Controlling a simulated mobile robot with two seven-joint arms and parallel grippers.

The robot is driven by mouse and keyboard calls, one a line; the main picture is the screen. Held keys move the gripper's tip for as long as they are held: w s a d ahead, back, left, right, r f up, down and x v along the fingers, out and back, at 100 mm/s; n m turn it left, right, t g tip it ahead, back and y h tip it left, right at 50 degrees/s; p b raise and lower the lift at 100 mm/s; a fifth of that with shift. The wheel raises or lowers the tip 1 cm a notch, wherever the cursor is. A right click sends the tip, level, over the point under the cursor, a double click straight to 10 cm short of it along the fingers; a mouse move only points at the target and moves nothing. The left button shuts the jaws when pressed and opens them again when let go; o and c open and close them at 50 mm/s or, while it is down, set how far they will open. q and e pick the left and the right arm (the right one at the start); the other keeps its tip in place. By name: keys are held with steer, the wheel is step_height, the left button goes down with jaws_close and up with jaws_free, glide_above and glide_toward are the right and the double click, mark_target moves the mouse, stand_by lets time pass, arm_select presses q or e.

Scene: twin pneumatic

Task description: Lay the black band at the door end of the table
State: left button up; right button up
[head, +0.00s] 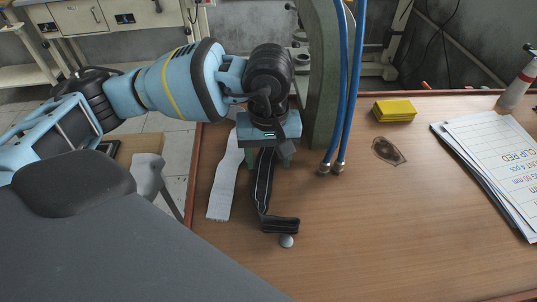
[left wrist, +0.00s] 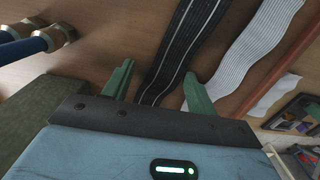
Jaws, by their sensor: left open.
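The black band (head: 264,190) with pale lines lies on the wooden table near its left edge, its near end bent to the right. In the left wrist view the black band (left wrist: 182,45) runs between the fingers. My left gripper (head: 269,158) is over the band's far part, fingers pointing down. It is open, with one green finger on each side of the band in the left wrist view (left wrist: 158,85). The band's far end is hidden by the gripper. I cannot tell whether the fingers touch the table. My right gripper is not in view. No door shows.
A white ribbed band (head: 223,185) lies left of the black one. A grey post (head: 321,90) and blue hoses (head: 342,100) stand close to the gripper's right. A small grey knob (head: 286,241) sits by the band's near end. A yellow block (head: 394,111) and papers (head: 490,160) lie right.

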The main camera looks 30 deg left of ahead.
mark_target(269, 164)
arm_select(q)
step_height(269, 164, up, 12)
steer(key=shift+r, duration=0.2)
stand_by(0.4)
